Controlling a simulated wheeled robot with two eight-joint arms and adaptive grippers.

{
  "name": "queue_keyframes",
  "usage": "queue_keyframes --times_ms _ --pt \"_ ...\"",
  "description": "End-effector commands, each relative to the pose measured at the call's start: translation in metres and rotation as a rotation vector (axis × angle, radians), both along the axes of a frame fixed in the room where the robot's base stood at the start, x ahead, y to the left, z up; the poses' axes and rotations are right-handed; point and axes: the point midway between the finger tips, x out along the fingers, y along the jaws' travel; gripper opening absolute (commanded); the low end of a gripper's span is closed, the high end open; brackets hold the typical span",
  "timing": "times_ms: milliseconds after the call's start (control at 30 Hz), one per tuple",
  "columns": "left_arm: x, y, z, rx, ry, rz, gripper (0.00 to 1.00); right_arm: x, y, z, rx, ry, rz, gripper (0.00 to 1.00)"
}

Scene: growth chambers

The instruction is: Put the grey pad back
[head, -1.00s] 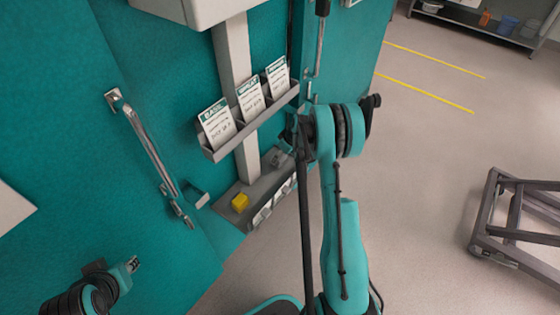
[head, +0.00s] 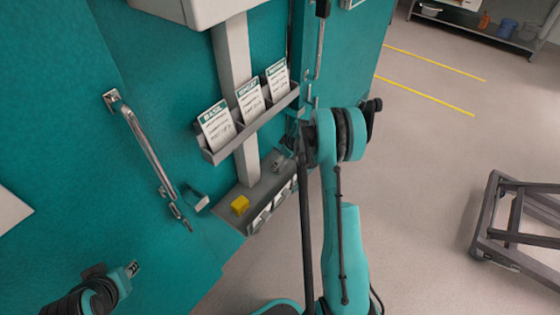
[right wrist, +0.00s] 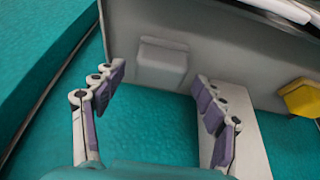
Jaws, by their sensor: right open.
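The grey pad (right wrist: 162,62) is a small block on the grey lower tray (right wrist: 215,55), close to the teal wall. In the right wrist view it lies beyond and between the fingertips of my right gripper (right wrist: 160,85), which is open and empty. I see no clear contact between fingers and pad. In the head view my right arm reaches to the right end of the lower tray (head: 225,196), where its links partly hide the gripper and the pad. My left gripper (head: 131,268) is at the lower left, by the teal wall; its finger opening is too small to judge.
A yellow block (head: 240,204) is on the tray, left of the light post (head: 232,70); it also shows in the right wrist view (right wrist: 300,97). A rack (head: 250,130) with three cards hangs above. A door handle (head: 145,150) is left. A grey frame (head: 520,220) stands right.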

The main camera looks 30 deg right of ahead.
Motion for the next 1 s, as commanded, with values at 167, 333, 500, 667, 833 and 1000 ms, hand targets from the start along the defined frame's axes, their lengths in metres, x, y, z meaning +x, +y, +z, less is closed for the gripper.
queue_keyframes --times_ms 167,333,500,667,833,1000 --pt "0.0 0.0 0.019 0.0 0.0 0.0 0.29 -0.015 -0.006 0.041 0.001 0.0 -0.003 0.72" --pt "0.0 0.0 0.032 0.0 0.0 0.0 0.29 -0.028 -0.01 0.073 0.0 0.0 -0.001 0.72" --pt "0.0 0.0 0.038 0.0 0.0 0.0 0.29 -0.036 -0.013 0.091 0.0 0.0 -0.002 0.72" --pt "0.0 0.0 0.039 0.0 0.0 0.0 0.29 -0.04 -0.004 0.111 -0.002 -0.001 -0.01 0.72" --pt "0.0 0.0 0.038 0.0 0.0 0.0 0.29 -0.055 0.036 0.166 -0.012 -0.01 -0.065 0.72" --pt "0.0 0.0 0.038 0.0 0.0 0.0 0.29 -0.089 0.088 0.227 -0.02 -0.033 -0.142 0.72"
